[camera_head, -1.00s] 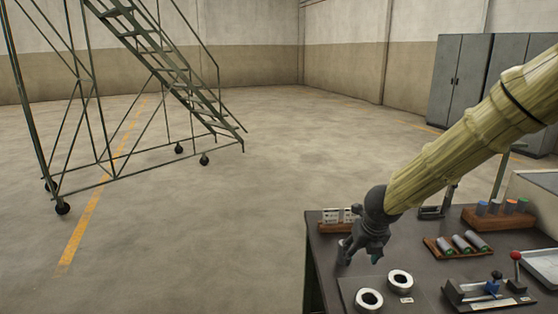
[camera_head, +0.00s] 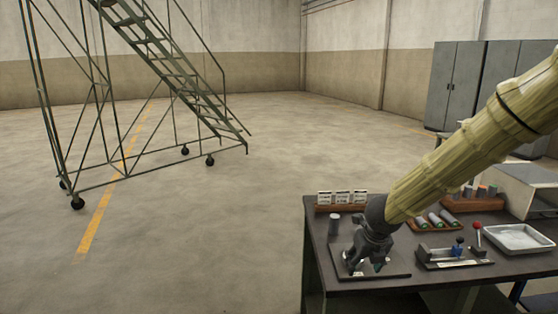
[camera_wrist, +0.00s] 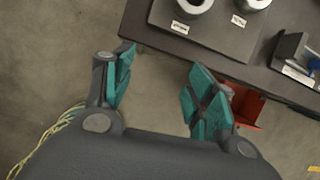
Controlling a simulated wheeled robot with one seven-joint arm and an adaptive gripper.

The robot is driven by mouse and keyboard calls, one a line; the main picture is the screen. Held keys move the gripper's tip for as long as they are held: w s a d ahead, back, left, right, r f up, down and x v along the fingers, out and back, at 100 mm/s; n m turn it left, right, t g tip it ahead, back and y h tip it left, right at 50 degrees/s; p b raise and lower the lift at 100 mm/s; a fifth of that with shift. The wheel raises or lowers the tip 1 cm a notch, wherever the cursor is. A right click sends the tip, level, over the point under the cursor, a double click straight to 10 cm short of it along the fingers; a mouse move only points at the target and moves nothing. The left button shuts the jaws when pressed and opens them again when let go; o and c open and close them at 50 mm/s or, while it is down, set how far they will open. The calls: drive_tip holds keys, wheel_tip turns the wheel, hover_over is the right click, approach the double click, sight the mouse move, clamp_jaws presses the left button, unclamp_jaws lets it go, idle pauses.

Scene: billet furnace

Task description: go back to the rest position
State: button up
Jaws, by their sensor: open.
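My gripper (camera_head: 364,268) is open and empty in the head view, hanging in front of the dark plate (camera_head: 398,273) on the workbench (camera_head: 340,292). In the wrist view my gripper (camera_wrist: 160,85) shows two spread fingers with teal pads and nothing between them. The floor and the bench's edge lie beyond the fingers. My arm, in a yellowish sleeve, reaches in from the right in the head view. Two pale ring-shaped pieces, one at left (camera_wrist: 190,6) and one at right (camera_wrist: 256,3), sit on the plate behind small labels. My gripper hides them in the head view.
A grey cylinder (camera_head: 334,224) stands near white label cards (camera_head: 342,197). A rolling ladder (camera_head: 165,70) stands left. Open floor (camera_head: 235,225) lies between.

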drive_tip(key=s+d+f+n+g+h, duration=0.1)
drive_tip(key=s+d+f+n, duration=0.1)
drive_tip(key=s+f+n, duration=0.55)
drive_tip(key=s+d+f+n+g+h, duration=0.1)
drive_tip(key=s+f+n, duration=0.4)
drive_tip(key=f, duration=0.5)
drive_tip(key=s+d+f+n+h, duration=0.1)
drive_tip(key=s+d+f+n, duration=0.1)
drive_tip(key=s+f+n, duration=0.55)
drive_tip(key=s+a+f+n+y, duration=0.1)
drive_tip(key=s+a+f+n, duration=0.1)
drive_tip(key=s+f+n, duration=0.2)
drive_tip(key=s+a+f+n+g+y, duration=0.1)
drive_tip(key=s+f+n, duration=0.3)
drive_tip(key=s, duration=0.7)
drive_tip(key=s+a+f+n+g+y, duration=0.1)
drive_tip(key=s+a+f+n, duration=0.1)
drive_tip(key=s+f+n, duration=0.3)
drive_tip(key=shift+s+a+n, duration=0.35)
drive_tip(key=shift+s+n, duration=0.45)
drive_tip(key=shift+s, duration=0.35)
